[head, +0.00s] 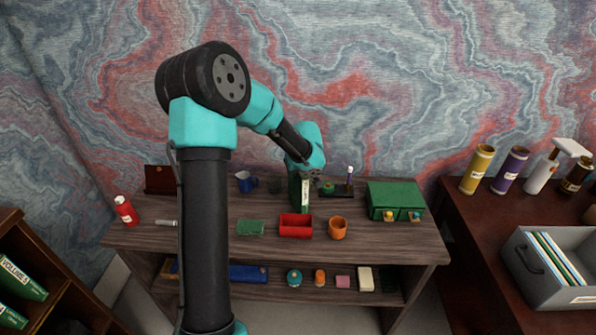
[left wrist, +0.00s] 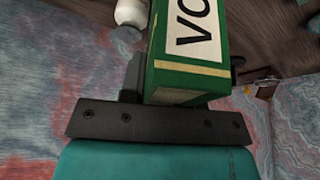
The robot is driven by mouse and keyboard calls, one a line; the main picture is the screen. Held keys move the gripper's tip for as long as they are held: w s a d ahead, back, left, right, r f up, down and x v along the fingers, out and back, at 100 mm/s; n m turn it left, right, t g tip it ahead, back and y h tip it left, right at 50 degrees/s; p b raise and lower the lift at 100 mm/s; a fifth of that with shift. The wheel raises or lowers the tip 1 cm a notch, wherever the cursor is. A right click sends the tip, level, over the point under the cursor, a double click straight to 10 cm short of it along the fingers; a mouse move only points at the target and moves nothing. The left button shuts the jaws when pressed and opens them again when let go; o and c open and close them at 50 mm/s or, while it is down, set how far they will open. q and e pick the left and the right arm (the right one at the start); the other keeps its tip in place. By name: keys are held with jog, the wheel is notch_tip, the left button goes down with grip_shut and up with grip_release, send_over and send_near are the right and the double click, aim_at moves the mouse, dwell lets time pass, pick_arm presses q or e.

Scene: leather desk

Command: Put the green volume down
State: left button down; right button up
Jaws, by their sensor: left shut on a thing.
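The green volume (head: 295,188) stands upright over the back middle of the desk, with a white label on its spine. In the left wrist view the green volume (left wrist: 215,75) fills the space before the gripper, its label partly showing large letters. My left gripper (head: 304,180) is shut on the volume from above and behind. I cannot tell whether the volume's lower end touches the desk top (head: 255,205). My right gripper is not in view.
A red tray (head: 295,226), an orange cup (head: 338,229) and a green cloth-like piece (head: 250,227) lie in front. A blue mug (head: 246,181) stands left; a green box (head: 395,199) stands right. Other green volumes (head: 22,278) are in the left shelf.

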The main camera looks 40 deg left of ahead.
pick_arm(q)
jog(key=c, duration=0.8)
grip_release()
jog(key=shift+c, duration=0.2)
jog(key=shift+r, duration=0.1)
jog(key=v, duration=1.2)
jog(key=shift+o, duration=0.4)
